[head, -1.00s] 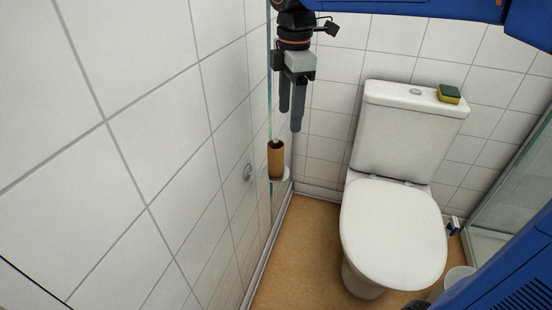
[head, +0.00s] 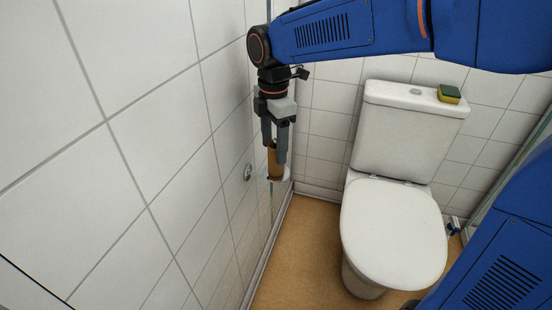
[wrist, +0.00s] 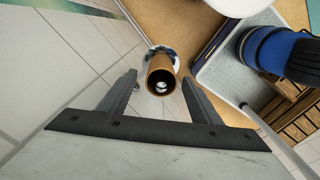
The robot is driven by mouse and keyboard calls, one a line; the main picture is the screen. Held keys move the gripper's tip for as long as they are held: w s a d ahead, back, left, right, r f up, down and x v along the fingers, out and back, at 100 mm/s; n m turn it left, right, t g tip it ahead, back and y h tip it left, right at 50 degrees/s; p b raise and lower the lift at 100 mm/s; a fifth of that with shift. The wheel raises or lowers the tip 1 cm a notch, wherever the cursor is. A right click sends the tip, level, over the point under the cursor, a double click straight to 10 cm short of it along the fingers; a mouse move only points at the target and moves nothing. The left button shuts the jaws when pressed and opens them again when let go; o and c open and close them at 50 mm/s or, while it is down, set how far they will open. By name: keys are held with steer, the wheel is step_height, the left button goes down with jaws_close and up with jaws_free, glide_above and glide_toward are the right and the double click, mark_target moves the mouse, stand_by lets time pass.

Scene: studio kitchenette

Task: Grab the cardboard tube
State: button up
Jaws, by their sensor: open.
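The brown cardboard tube (head: 275,164) stands upright on a small pale holder (head: 283,178) by the tiled wall. My gripper (head: 275,154) is above it, pointing down, with the fingers open on either side of the tube's upper part in the head view. In the wrist view the tube (wrist: 161,77) shows its open top end, just beyond and between the two fingertips (wrist: 158,78), with a pale round spot inside. I cannot tell whether either finger touches it. The fingers hide part of the tube's edges in the head view.
The tiled wall (head: 150,130) is close on the left. A white toilet (head: 392,235) with its lid down stands to the right, and a green and yellow sponge (head: 449,94) lies on its cistern (head: 415,120). Brown floor lies below.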

mark_target(274, 170)
steer(key=shift+w+d+f, duration=0.1)
steer(key=shift+d+f, duration=0.05)
steer(key=shift+f, duration=1.4)
steer(key=shift+d+f, duration=0.1)
steer(key=shift+f, duration=1.4)
steer(key=shift+c, duration=0.6)
steer(key=c, duration=1)
